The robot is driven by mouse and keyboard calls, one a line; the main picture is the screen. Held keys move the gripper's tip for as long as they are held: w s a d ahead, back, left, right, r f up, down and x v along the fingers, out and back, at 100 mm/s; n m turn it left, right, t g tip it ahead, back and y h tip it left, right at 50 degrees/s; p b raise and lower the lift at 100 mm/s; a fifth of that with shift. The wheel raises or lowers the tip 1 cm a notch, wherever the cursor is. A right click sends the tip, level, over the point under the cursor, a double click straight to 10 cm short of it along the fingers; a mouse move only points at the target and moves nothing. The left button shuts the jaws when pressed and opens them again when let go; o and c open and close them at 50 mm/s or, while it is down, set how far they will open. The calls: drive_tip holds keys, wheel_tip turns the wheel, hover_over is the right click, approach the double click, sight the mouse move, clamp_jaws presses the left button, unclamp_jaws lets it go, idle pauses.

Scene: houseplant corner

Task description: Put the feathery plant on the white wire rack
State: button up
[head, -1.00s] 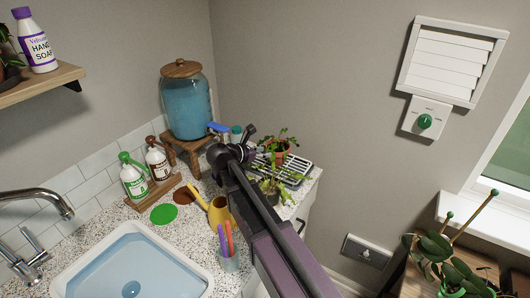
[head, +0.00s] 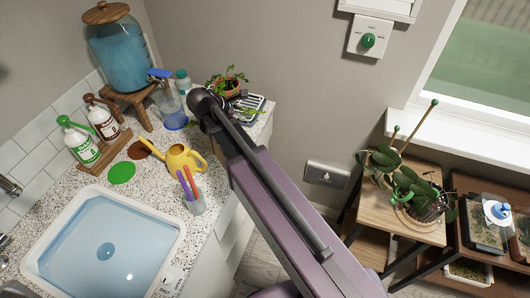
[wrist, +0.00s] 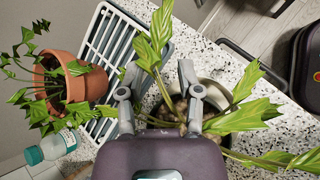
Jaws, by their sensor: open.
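Whether the fingertips touch the plant cannot be told. The white wire rack (wrist: 104,40) lies beside the pot, to its left. In the head view my arm hides most of this plant and my fingers; part of the rack (head: 256,103) shows past the arm.
A small leafy plant in a terracotta pot (wrist: 84,84) stands at the rack's left side. A teal-capped bottle (wrist: 50,146) is near it.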

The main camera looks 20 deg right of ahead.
drive_tip(key=s+d+f+m+g+y, duration=0.2)
drive_tip(key=s+m+y, duration=0.2)
drive_tip(key=s+m, duration=0.4)
drive_tip(key=s+d+f+m+g+y, duration=0.2)
drive_tip(key=s+d+f+m+y, duration=0.1)
drive_tip(key=s+m, duration=0.4)
drive_tip(key=shift+s+f+m+y, duration=0.4)
drive_tip(key=shift+m+y, duration=0.2)
drive_tip(key=shift+m, duration=0.4)
drive_tip(key=shift+s, duration=0.15)
